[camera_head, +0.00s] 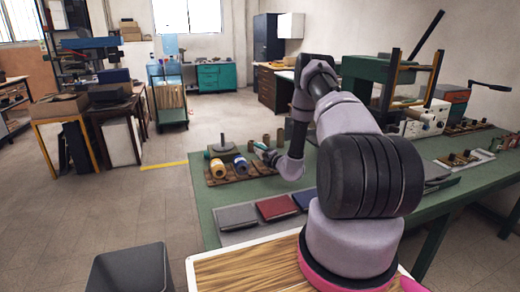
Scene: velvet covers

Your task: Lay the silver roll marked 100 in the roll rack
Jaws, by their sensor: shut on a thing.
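My arm reaches over the green table, and my gripper (264,153) is at the table's far left part, beside the rack. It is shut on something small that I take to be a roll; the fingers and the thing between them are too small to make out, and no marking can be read. The wooden roll rack (229,178) lies left of my gripper. A roll with a yellow rim (217,168) and a roll with a blue rim (240,165) lie in it. The right part of the rack is close to my gripper and hard to make out.
A grey post on a dark base (223,145) stands behind the rack. Several brown cylinders stand behind my gripper. Grey (237,216), red (277,207) and blue (305,198) flat pieces lie in front. A green machine (366,72) stands at the back right.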

